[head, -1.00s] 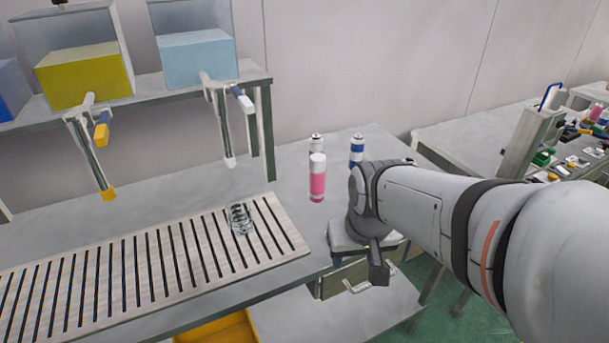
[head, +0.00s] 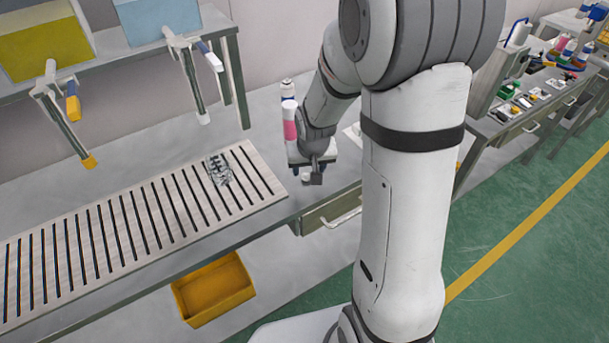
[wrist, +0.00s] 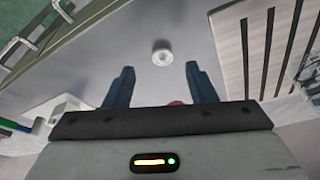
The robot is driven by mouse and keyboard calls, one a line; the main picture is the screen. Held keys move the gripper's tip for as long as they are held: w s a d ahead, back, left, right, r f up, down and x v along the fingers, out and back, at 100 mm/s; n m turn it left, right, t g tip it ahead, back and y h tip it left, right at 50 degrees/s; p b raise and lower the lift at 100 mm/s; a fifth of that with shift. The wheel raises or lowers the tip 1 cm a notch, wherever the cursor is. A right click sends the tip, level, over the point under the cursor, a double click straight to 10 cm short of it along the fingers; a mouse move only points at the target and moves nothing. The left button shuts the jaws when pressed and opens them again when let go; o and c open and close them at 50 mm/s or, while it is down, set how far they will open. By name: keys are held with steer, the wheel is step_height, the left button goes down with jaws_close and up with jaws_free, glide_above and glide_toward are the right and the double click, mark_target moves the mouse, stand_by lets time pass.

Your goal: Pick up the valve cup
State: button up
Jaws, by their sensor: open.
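In the wrist view the valve cup (wrist: 162,53), a small round pale metal piece, sits on the grey tabletop. It lies beyond my fingertips and roughly centred between them. My gripper (wrist: 161,70) is open, with two blue-grey fingers apart and nothing between their tips. In the head view my gripper (head: 313,175) is low over the right end of the workbench, beside the pink bottle. The valve cup is hard to make out there, close to the gripper.
A pink-and-white bottle (head: 289,124) stands just left of my wrist. A slatted grate (head: 110,232) with a clear glass-like object (head: 219,170) lies to the left. Dispensing nozzles (head: 203,117) hang above the bench. A yellow bin (head: 214,290) is below, and a drawer (head: 335,212) is under the bench.

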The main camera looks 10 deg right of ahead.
mark_target(306, 174)
steer(key=shift+w+p+x, duration=0.2)
steer(key=shift+x, duration=0.95)
steer(key=shift+w+p+x, duration=0.15)
steer(key=shift+x, duration=1)
steer(key=shift+a+r, duration=0.1)
steer(key=shift+a, duration=0.05)
steer(key=c, duration=1.1)
